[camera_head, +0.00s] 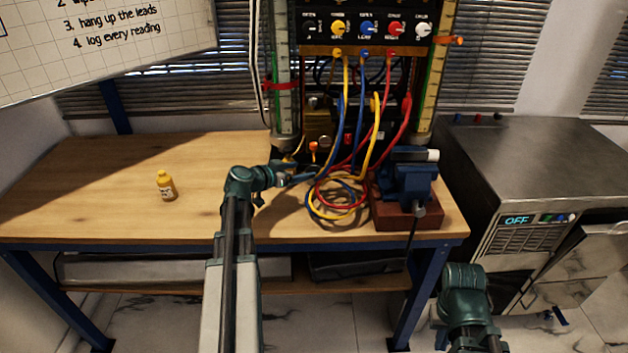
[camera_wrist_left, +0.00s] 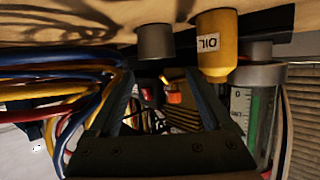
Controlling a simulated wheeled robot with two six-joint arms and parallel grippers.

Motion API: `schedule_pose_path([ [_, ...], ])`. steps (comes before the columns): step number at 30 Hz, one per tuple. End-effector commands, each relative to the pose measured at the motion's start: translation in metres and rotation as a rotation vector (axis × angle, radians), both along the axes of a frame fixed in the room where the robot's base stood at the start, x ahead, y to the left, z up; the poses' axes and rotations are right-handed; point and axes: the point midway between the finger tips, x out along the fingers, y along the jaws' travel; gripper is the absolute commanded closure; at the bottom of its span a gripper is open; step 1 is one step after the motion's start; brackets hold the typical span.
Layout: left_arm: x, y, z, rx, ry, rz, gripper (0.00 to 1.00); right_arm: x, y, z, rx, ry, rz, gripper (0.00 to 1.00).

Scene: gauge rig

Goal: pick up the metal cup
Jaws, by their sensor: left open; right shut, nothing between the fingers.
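The metal cup (camera_wrist_left: 155,42) is a plain grey cylinder in the left wrist view, which shows the bench upside down at its top edge. It stands on the bench beside a yellow oil bottle (camera_wrist_left: 216,50). My left gripper (camera_wrist_left: 158,82) is open. The cup appears between the lines of its two fingers, near the tips, with no visible contact. In the head view my left gripper (camera_head: 300,177) is low over the bench by the coiled leads, and I cannot make out the cup there. My right wrist (camera_head: 465,285) shows at lower right, but its fingers are hidden.
Coiled coloured leads (camera_head: 335,200) hang from the gauge panel (camera_head: 365,28) beside my left gripper. A blue vise (camera_head: 405,183) sits right of them. A metal appliance (camera_head: 540,160) stands at right.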

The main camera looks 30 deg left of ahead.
Motion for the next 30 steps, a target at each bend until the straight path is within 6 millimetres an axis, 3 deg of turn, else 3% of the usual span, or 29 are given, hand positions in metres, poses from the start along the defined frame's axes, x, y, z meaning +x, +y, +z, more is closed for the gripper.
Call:
schedule_pose_path([
  [5,0.003,-0.001,-0.003,0.0,0.0,-0.001,0.17,0.0,0.0,-0.003,0.0,0.0,0.0,1.0],
  [12,0.025,-0.009,-0.026,0.001,0.0,-0.003,0.17,0.0,0.0,-0.026,0.0,0.0,0.0,1.0],
  [16,0.041,-0.013,-0.028,-0.001,0.0,-0.002,0.17,0.0,0.0,-0.028,0.0,0.0,0.0,1.0],
  [23,0.043,-0.014,-0.027,0.0,0.0,0.0,0.17,0.0,0.0,-0.027,0.0,0.0,0.0,1.0],
  [30,0.043,-0.014,-0.027,0.0,0.0,0.0,0.56,0.0,0.0,-0.027,0.0,0.0,0.0,1.0],
])
